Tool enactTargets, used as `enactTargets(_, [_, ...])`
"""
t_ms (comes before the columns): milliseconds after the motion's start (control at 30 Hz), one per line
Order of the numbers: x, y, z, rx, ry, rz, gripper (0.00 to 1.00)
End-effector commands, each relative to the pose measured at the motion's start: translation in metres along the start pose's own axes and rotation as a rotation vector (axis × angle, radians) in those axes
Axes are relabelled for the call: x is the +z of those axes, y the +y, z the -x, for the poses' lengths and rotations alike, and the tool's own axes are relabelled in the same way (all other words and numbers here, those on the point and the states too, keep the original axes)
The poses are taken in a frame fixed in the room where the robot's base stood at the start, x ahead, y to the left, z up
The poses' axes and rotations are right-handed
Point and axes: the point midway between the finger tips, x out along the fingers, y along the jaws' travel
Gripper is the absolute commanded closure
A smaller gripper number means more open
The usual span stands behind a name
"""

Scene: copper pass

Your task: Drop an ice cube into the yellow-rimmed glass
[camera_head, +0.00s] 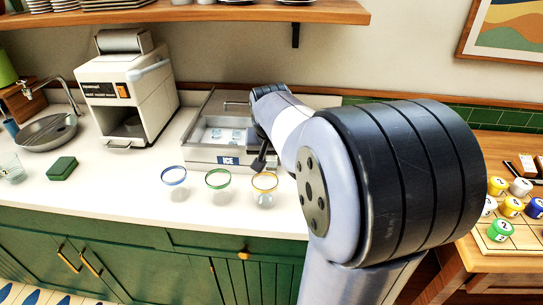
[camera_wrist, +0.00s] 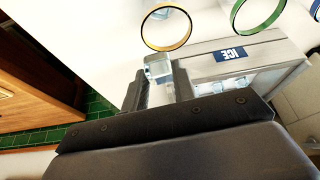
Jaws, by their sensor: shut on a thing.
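The yellow-rimmed glass (camera_head: 265,189) stands on the white counter, rightmost of three glasses. In the wrist view its rim (camera_wrist: 166,27) is just beyond my fingertips. My gripper (camera_wrist: 158,84) is shut on a clear ice cube (camera_wrist: 157,68), held at the fingertips. In the wrist view the cube appears just below the near edge of the yellow rim. In the head view my gripper (camera_head: 262,162) is by the front right of the ice bin, behind the yellow-rimmed glass, and the cube cannot be made out. The ice bin (camera_head: 203,157) holds more cubes.
A green-rimmed glass (camera_head: 218,180) and a blue-rimmed glass (camera_head: 174,176) stand left of the yellow one. A white machine (camera_head: 127,91), a green sponge (camera_head: 62,168) and a sink (camera_head: 46,132) are farther left. A wooden table (camera_head: 493,242) with numbered pieces is at right.

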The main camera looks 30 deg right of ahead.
Motion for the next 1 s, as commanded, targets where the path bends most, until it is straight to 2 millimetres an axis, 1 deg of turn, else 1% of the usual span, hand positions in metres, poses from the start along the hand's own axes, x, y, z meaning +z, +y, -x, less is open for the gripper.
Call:
enactTargets(100, [0.000,0.000,0.001,0.000,0.000,0.000,0.95])
enactTargets(133, [0.000,0.000,0.001,0.000,0.000,0.000,0.73])
enactTargets(433, [0.000,0.000,0.001,0.000,0.000,0.000,0.49])
enactTargets(667, [0.000,0.000,0.001,0.000,0.000,0.000,0.48])
enactTargets(767, [-0.001,0.000,0.007,0.000,0.001,0.000,0.48])
enactTargets(867, [-0.001,0.000,0.021,-0.001,0.004,0.000,0.48])
enactTargets(1000, [-0.001,0.000,0.050,-0.002,0.006,0.000,0.48])
